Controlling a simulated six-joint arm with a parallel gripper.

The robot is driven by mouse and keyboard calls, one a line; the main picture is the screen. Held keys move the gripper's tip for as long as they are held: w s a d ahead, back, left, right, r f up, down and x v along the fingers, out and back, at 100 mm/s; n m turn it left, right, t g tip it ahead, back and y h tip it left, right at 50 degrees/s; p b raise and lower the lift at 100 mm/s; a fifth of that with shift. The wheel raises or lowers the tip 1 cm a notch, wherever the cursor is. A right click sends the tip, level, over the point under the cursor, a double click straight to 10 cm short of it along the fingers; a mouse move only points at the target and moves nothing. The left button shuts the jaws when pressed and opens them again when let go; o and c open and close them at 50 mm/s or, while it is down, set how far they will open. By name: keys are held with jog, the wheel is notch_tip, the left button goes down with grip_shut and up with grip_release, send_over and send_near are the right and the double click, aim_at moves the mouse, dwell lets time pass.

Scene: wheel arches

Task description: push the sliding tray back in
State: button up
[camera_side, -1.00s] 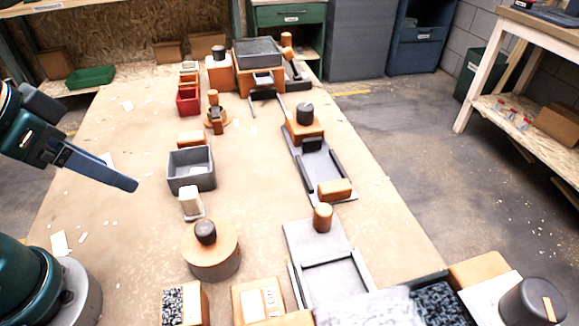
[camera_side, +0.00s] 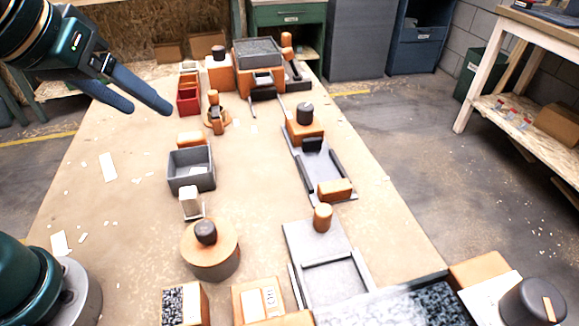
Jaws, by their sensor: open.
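My gripper (camera_side: 149,109) is in the air at the upper left, its two dark blue fingers spread apart with nothing between them. A grey, speckled tray with a dark rim (camera_side: 380,287) lies at the bottom edge, partly cut off. Another grey tray (camera_side: 258,50) sits on orange blocks at the far end of the table. A flat grey track with dark side rails (camera_side: 318,168) lies right of centre, with an orange block at its near end. I cannot tell which of these is the sliding tray. My gripper is apart from all of them.
A grey open box (camera_side: 191,168), a round orange block with a dark knob (camera_side: 211,250) and a red bin (camera_side: 189,102) stand along the middle. A second grey track (camera_side: 332,275) lies in front. The table's left side is clear except for paper scraps.

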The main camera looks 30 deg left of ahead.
jog(key=w+d, duration=0.5)
jog(key=w, duration=0.2)
jog(key=m+g, duration=0.1)
send_over(323, 210)
jog(key=w+a, duration=0.1)
jog(key=a, duration=0.4)
notch_tip(323, 210, down, 8)
jog(key=s+d+f, duration=0.1)
jog(key=f, duration=0.1)
jog(key=d+f+m+g, duration=0.1)
jog(key=d+f, duration=0.1)
jog(key=s+d+f+m, duration=0.1)
jog(key=d+f, duration=0.1)
jog(key=f, duration=0.1)
jog(key=shift+s, duration=0.3)
jog(key=shift+x, duration=2.4)
jog(key=shift+s+d, duration=0.1)
grip_shut()
